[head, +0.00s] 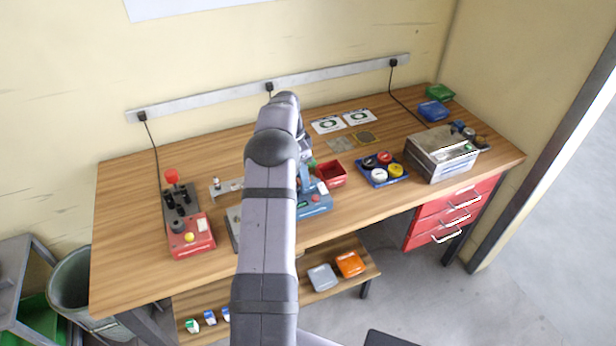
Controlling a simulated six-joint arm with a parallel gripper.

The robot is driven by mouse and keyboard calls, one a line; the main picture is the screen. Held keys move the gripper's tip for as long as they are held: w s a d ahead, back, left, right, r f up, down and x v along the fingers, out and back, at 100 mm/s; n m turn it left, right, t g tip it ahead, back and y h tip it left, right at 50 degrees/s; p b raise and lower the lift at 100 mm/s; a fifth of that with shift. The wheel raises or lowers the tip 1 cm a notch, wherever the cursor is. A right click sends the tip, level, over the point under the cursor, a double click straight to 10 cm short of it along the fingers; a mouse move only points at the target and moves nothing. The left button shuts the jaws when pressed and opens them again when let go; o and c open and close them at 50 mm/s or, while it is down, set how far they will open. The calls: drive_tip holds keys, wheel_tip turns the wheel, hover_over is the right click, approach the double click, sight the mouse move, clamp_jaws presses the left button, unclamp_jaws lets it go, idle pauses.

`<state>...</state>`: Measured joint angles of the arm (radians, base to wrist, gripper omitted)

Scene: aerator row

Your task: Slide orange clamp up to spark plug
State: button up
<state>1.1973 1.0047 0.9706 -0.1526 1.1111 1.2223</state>
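I cannot make out an orange clamp on the bench top; my arm hides part of the middle. A grey metal bracket (222,190) stands left of my arm with a small upright pale piece (216,182) on it. This piece is too small to tell whether it is a spark plug. My arm crosses the middle of the head view and bends down over the bench. My gripper is hidden behind the arm, so its fingers and anything in them do not show.
On the wooden bench (130,230), a red-based machine (192,240) stands left and a blue-based machine (315,203) just right of my arm. Further right are a red bin (331,175), a blue tray (375,182) of round pieces and a metal box (445,158). An orange bin (350,264) lies on the lower shelf.

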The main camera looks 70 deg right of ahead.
drive_tip(key=shift+r, duration=0.15)
wheel_tip(320, 180, up, 8)
drive_tip(key=p, duration=0.6)
idle(0.4)
